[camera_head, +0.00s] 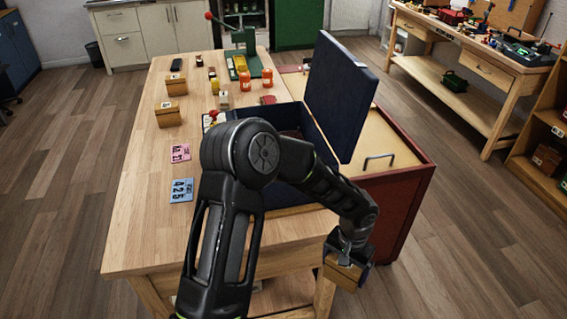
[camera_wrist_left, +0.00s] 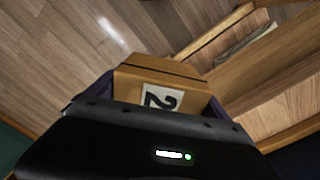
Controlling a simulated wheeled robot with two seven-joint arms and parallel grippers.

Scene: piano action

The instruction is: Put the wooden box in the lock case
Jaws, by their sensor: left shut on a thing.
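My left gripper (camera_head: 347,252) is shut on a wooden box (camera_head: 343,275). It holds the box in front of the table's near right corner, apart from the case. In the left wrist view the box (camera_wrist_left: 165,72) sits between the dark fingers and bears a white label with a black 2. The dark blue lock case (camera_head: 340,90) stands on the table with its lid raised at the right. My left arm hides much of the case and its inside. My right gripper is not in view.
Two other wooden boxes (camera_head: 168,115) (camera_head: 176,85) stand on the table's left side. A pink card (camera_head: 180,153) and a blue card (camera_head: 182,190) lie nearer. Orange jars (camera_head: 245,80) and a green press (camera_head: 246,60) stand behind. A red cabinet (camera_head: 405,205) adjoins the right side.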

